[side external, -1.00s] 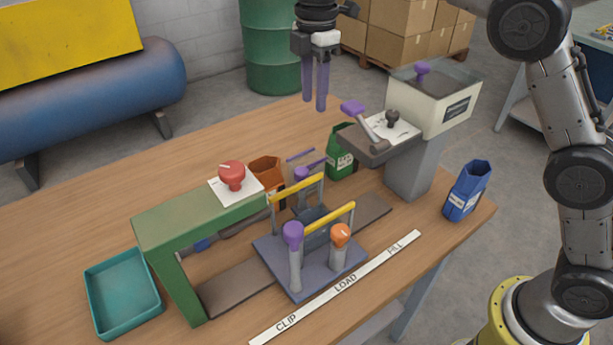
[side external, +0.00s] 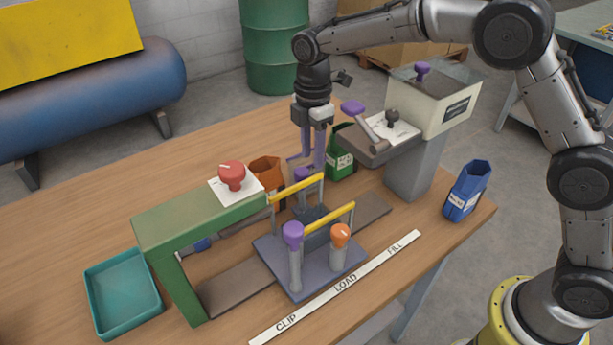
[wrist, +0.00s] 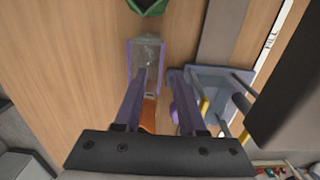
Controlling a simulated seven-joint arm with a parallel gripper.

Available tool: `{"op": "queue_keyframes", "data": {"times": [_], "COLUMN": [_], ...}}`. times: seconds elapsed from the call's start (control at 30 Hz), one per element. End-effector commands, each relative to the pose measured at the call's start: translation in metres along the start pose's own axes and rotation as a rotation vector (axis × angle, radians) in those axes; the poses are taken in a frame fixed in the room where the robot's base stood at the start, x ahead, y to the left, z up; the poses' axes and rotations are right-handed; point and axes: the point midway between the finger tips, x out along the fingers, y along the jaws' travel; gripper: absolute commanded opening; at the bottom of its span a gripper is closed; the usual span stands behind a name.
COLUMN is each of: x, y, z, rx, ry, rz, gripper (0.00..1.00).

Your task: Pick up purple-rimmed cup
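The purple-rimmed cup (wrist: 148,52) looks clear, with purple edges, in the wrist view. It is beyond my fingertips, mostly left of the gap between them, and the left finger overlaps its near part. In the side view only a bit of its purple edge (side external: 294,159) shows, behind the press fixture and beside my fingers. My gripper (side external: 313,165) points down there, its two purple fingers apart. The wrist view shows the gripper (wrist: 159,71) open with nothing clearly between the fingers. Whether a finger touches the cup I cannot tell.
A green container (side external: 342,160) and an orange container (side external: 266,170) stand close by. The fixture (side external: 318,255) with yellow bars and knobs is in front. A hopper (side external: 430,105) with a purple-handled lever (side external: 353,107) is to the right. The table's back left is clear.

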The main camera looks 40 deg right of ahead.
Motion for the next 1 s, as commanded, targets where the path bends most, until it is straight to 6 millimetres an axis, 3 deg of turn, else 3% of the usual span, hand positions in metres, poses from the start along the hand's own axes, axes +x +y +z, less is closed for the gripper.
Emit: {"op": "queue_keyframes", "data": {"times": [0.13, 0.37, 0.4, 0.6, 0.63, 1.0], "x": [0.0145, 0.0164, 0.0164, 0.0161, 0.0161, 0.0158], "y": [-0.0002, 0.0001, 0.0001, 0.0002, 0.0002, 0.0003], "z": [0.0003, 0.0002, 0.0002, 0.0002, 0.0002, 0.0002], "rx": [0.0, 0.0, 0.0, 0.0, 0.0, 0.0], "ry": [-0.001, 0.0, 0.0, 0.0, 0.0, 0.0], "rz": [-0.002, 0.0, 0.0, 0.0, 0.0, 0.0], "gripper": [0.4, 0.4, 0.38, 0.02, 0.0, 0.0]}}
